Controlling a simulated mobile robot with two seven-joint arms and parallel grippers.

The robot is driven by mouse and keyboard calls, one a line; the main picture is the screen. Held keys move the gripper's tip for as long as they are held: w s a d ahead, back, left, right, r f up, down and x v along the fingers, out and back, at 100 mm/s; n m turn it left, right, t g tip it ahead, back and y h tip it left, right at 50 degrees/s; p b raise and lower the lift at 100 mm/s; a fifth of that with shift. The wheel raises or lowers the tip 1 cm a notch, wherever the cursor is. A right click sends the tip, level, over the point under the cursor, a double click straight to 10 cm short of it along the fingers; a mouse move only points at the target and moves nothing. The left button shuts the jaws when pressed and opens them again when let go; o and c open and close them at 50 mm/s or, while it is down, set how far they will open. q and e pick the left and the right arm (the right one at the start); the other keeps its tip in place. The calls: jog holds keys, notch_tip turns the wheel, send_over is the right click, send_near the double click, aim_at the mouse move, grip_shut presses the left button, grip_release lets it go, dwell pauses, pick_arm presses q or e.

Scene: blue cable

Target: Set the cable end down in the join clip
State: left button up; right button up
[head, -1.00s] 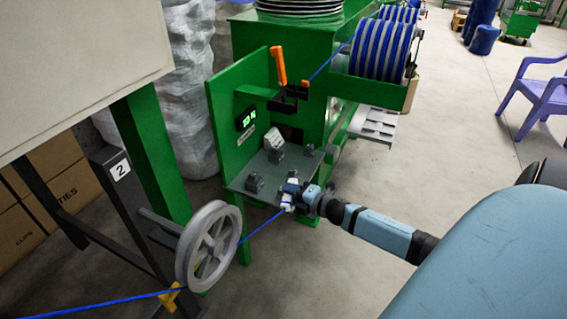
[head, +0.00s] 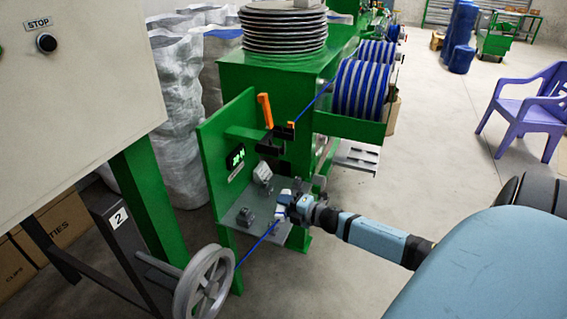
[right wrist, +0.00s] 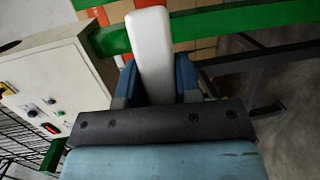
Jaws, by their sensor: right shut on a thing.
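My right gripper (head: 286,204) is shut at the front right edge of the grey plate (head: 262,207). The blue cable (head: 258,243) runs up from the grey pulley wheel to its fingertips, which hide the cable end. In the right wrist view a long white piece (right wrist: 153,50) stands between the blue fingers (right wrist: 158,82). A dark grey clip block (head: 245,216) and a tilted light grey block (head: 262,172) are on the plate. I cannot tell which part is the join clip. My left gripper is not in view.
The green upright panel (head: 220,150) borders the plate on the left. A black clamp with an orange lever (head: 265,110) is behind, with another blue cable running from the spools (head: 362,88). The pulley wheel (head: 203,283) is in front. Open floor lies right, with a purple chair (head: 527,110).

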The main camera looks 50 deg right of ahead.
pick_arm(q)
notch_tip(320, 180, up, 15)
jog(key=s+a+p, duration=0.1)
jog(key=p, duration=1.5)
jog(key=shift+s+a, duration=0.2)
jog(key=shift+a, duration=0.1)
pick_arm(e)
jog(key=w+d+r, duration=0.1)
jog(key=d+r, duration=0.1)
jog(key=r, duration=0.8)
jog(key=w+d+r, duration=0.1)
jog(key=d+r, duration=0.1)
jog(key=r, duration=0.9)
jog(key=shift+d, duration=0.3)
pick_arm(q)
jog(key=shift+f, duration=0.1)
pick_arm(e)
jog(key=shift+d+f, duration=0.1)
